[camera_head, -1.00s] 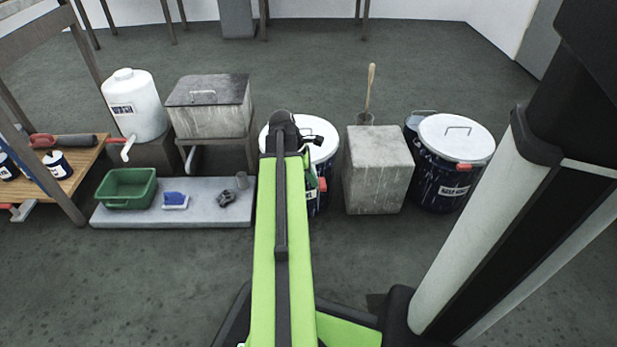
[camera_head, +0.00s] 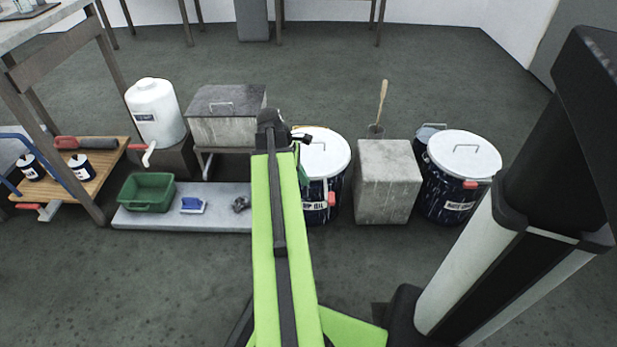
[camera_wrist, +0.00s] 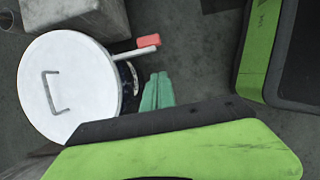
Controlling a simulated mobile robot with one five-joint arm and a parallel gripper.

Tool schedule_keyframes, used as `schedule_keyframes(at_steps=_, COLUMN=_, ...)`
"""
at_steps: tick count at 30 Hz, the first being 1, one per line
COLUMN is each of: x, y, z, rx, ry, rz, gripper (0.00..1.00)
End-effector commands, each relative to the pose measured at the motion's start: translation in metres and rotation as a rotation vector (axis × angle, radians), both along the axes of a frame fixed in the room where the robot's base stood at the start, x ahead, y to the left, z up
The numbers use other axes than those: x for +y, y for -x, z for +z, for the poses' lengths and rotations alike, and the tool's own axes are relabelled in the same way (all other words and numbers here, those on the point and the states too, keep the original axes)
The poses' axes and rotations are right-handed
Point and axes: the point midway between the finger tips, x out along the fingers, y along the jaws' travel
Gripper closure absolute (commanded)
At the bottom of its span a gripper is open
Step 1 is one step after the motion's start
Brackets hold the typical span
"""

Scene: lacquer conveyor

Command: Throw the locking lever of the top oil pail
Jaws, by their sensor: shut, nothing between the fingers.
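The top oil pail (camera_head: 325,153) is dark blue with a white lid and wire handle, standing just right of my arm in the head view. Its label is partly covered by my arm. The locking lever (camera_head: 332,198) has a red grip at the front of the pail. In the wrist view the lid (camera_wrist: 85,100) fills the left side, and the lever (camera_wrist: 148,40) sticks out from the rim. My gripper's teal fingers (camera_wrist: 158,76) are shut and empty beside the rim, below the lever in the picture and apart from it. In the head view my arm mostly hides them.
A concrete block (camera_head: 388,180) stands right of the pail, and another white-lidded pail (camera_head: 460,165) with a red-gripped lever stands beyond it. Left are a grey slab (camera_head: 180,218) with a green tub (camera_head: 147,192), a lidded box (camera_head: 225,130) and a white tank (camera_head: 155,112). Front floor is open.

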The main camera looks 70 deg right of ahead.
Motion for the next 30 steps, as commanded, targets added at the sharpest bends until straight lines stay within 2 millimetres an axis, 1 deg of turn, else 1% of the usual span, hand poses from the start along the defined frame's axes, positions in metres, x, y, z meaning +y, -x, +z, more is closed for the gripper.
schedule_keyframes(at_steps=1, x=0.001, y=-0.002, z=0.007, rx=0.000, ry=0.000, rz=0.001, gripper=1.00)
schedule_keyframes(at_steps=2, x=0.001, y=-0.002, z=0.008, rx=0.000, ry=0.000, rz=0.001, gripper=1.00)
schedule_keyframes(at_steps=14, x=0.003, y=-0.005, z=0.007, rx=0.000, ry=-0.001, rz=0.005, gripper=1.00)
schedule_keyframes(at_steps=16, x=0.011, y=-0.025, z=0.009, rx=-0.001, ry=-0.001, rz=0.042, gripper=1.00)
schedule_keyframes(at_steps=17, x=0.017, y=-0.038, z=0.011, rx=0.000, ry=-0.001, rz=0.067, gripper=1.00)
schedule_keyframes(at_steps=20, x=0.053, y=-0.101, z=0.018, rx=-0.001, ry=-0.001, rz=0.196, gripper=1.00)
schedule_keyframes(at_steps=21, x=0.074, y=-0.130, z=0.020, rx=-0.002, ry=-0.002, rz=0.258, gripper=1.00)
schedule_keyframes(at_steps=23, x=0.111, y=-0.169, z=0.023, rx=-0.010, ry=-0.009, rz=0.350, gripper=1.00)
schedule_keyframes(at_steps=24, x=0.137, y=-0.193, z=0.025, rx=-0.018, ry=-0.015, rz=0.409, gripper=1.00)
schedule_keyframes(at_steps=26, x=0.179, y=-0.226, z=0.027, rx=-0.037, ry=-0.023, rz=0.480, gripper=1.00)
schedule_keyframes(at_steps=27, x=0.208, y=-0.245, z=0.028, rx=-0.052, ry=-0.026, rz=0.514, gripper=1.00)
schedule_keyframes(at_steps=29, x=0.254, y=-0.270, z=0.030, rx=-0.083, ry=-0.031, rz=0.544, gripper=1.00)
schedule_keyframes(at_steps=30, x=0.284, y=-0.284, z=0.031, rx=-0.103, ry=-0.034, rz=0.554, gripper=1.00)
